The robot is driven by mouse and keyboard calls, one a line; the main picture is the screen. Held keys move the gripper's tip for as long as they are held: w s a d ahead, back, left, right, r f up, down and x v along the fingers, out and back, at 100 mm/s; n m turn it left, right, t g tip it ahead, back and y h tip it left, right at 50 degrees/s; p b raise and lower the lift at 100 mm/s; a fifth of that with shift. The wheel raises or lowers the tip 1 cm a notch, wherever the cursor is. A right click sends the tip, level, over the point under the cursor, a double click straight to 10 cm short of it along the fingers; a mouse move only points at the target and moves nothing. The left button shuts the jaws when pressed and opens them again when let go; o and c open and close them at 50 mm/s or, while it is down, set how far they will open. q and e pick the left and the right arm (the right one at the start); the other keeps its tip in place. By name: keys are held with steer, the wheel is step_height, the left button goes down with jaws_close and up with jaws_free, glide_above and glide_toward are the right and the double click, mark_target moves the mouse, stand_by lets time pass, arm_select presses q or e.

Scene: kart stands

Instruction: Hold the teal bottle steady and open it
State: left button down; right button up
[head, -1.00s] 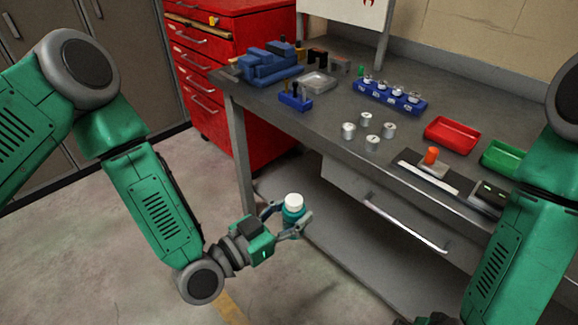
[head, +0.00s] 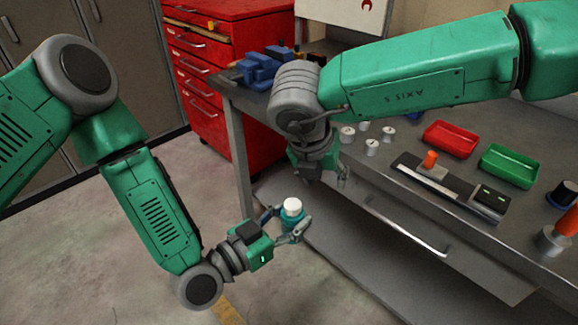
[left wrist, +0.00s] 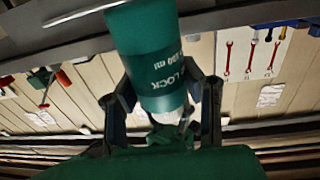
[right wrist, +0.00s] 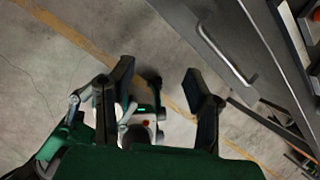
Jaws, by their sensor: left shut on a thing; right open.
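The teal bottle (head: 290,219) with its white cap (head: 292,205) stands upright in front of the workbench, clear of it, in the head view. My left gripper (head: 285,222) is shut around its body. In the left wrist view the bottle (left wrist: 158,60) appears upside down between the fingers, with lettering on its dark label. My right gripper (head: 325,178) is open and empty, above and to the right of the bottle in the head view, apart from it. The right wrist view shows the open fingers (right wrist: 163,90) with my left gripper beyond, partly hidden by one finger.
The grey workbench (head: 390,205) with its drawer handle (head: 405,228) is close behind and right of my right gripper. It carries metal cylinders (head: 371,147), a red tray (head: 450,138) and a green tray (head: 509,166). A red tool cabinet (head: 230,105) stands at the back.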

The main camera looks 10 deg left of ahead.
mark_target(289, 202)
steer(key=s+a+r+m+g, duration=0.1)
steer(key=m, duration=0.1)
steer(key=s+a+r+m+g+y, duration=0.1)
steer(key=a+r, duration=0.1)
steer(key=s+a+r+m+g+y, duration=0.1)
steer(key=s+a+m, duration=0.1)
steer(key=shift+a+r+m+g, duration=0.25)
steer(key=shift+r+m+g, duration=0.05)
steer(key=shift+r, duration=0.1)
steer(key=shift+s+a, duration=0.15)
step_height(289, 202, down, 8)
steer(key=shift+r, duration=0.15)
